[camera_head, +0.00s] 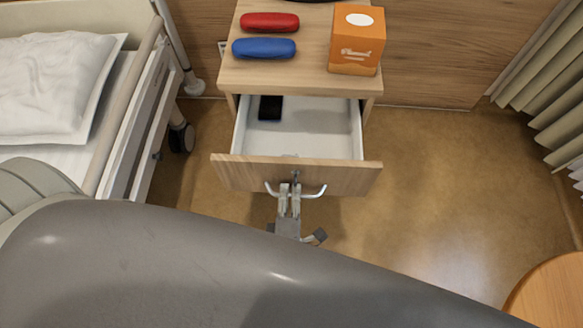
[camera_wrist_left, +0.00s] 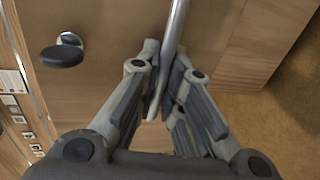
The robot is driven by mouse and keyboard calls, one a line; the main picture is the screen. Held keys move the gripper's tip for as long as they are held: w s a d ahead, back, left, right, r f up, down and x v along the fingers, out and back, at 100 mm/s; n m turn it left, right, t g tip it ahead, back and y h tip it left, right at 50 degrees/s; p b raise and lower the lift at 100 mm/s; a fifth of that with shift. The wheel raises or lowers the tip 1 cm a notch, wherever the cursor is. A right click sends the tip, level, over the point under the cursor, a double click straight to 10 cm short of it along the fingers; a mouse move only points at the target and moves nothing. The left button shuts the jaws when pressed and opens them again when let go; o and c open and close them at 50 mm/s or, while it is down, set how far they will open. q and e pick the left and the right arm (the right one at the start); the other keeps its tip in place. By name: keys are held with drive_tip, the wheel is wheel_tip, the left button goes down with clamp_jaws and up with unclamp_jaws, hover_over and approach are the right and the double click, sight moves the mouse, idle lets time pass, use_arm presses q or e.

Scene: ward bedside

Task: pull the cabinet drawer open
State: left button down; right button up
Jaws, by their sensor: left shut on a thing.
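The bedside cabinet (camera_head: 300,72) stands at the top middle of the head view. Its drawer (camera_head: 190,170) is pulled well out, and its white inside shows. A dark flat object (camera_head: 270,107) lies at the back left of the drawer. My left gripper (camera_head: 290,192) is at the drawer front, shut on the middle of the metal handle (camera_head: 318,191). The handle also shows as a bar between the fingers in the left wrist view (camera_wrist_left: 178,25). My grey arm covers the lower part of the head view. My right gripper is not seen.
A red case (camera_head: 270,22), a blue case (camera_head: 263,48) and an orange tissue box (camera_head: 357,42) sit on the cabinet top. A bed (camera_head: 125,120) stands close on the left. Floor is clear on the right, with a round wooden top (camera_head: 550,295) at the lower right corner.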

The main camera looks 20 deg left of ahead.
use_arm(q)
drive_tip(key=shift+f+v, duration=0.25)
drive_tip(key=shift+v, duration=0.95)
drive_tip(key=shift+f+v, duration=0.25)
drive_tip(key=shift+v, duration=1)
drive_tip(key=c, duration=1.8)
unclamp_jaws()
drive_tip(key=shift+c, duration=0.2)
drive_tip(key=shift+w, duration=0.1)
